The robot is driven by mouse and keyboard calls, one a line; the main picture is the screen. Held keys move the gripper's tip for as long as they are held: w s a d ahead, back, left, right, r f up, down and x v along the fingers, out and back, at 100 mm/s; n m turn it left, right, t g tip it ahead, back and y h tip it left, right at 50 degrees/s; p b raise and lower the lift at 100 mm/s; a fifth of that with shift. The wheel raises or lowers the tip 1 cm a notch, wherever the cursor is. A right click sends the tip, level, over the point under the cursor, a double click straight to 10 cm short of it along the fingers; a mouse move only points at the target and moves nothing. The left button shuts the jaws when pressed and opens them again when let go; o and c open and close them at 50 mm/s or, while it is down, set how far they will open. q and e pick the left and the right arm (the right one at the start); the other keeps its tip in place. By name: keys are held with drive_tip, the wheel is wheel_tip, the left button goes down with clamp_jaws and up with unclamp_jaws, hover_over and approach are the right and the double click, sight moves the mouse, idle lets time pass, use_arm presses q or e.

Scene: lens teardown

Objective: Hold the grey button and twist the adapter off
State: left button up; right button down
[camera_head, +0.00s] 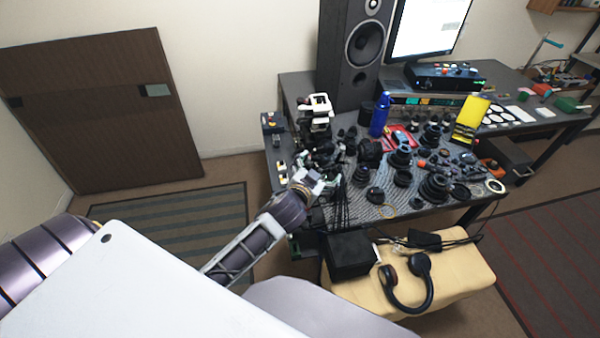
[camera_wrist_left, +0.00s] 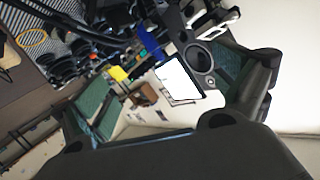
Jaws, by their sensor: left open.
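My left gripper (camera_head: 316,181) is at the near left edge of the workbench, beside black lens parts and thin black rods. It is open, and I see nothing between its fingers. In the left wrist view its two dark fingers stand wide apart. Many black lenses and ring-shaped parts (camera_head: 400,158) lie on the bench to the right of the gripper. The adapter and the grey button are too small to tell apart from the other parts. My right gripper is not in view.
A tall black speaker (camera_head: 352,50), a monitor (camera_head: 428,28) and a blue bottle (camera_head: 380,115) stand at the back of the bench. A yellow object (camera_head: 471,119) stands at right. Headphones (camera_head: 419,283) and a black box (camera_head: 349,256) lie on a beige bench in front.

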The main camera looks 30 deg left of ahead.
use_arm(q)
drive_tip(key=w+d+r+m+t+h, duration=0.1)
drive_tip(key=d+r+m+t+h, duration=0.1)
drive_tip(key=d+r+m+h, duration=0.5)
drive_tip(key=w+d+r+m+t+h, duration=0.25)
drive_tip(key=d+r, duration=0.25)
drive_tip(key=r, duration=0.4)
drive_tip(key=s+d+m+g+h, duration=0.85)
drive_tip(key=d+m+g, duration=0.25)
drive_tip(key=m+g, duration=0.3)
drive_tip(key=s+a+f+m+g+y, duration=0.1)
drive_tip(key=a+f+m+g+y, duration=0.55)
drive_tip(key=f, duration=0.75)
drive_tip(key=w+a+f+n+t+y, duration=0.1)
drive_tip(key=a+n+y, duration=0.3)
drive_tip(key=a+y, duration=0.7)
drive_tip(key=w+a, duration=0.1)
drive_tip(key=a, duration=0.9)
drive_tip(key=shift+w+f, duration=0.15)
drive_tip(key=shift+f, duration=0.25)
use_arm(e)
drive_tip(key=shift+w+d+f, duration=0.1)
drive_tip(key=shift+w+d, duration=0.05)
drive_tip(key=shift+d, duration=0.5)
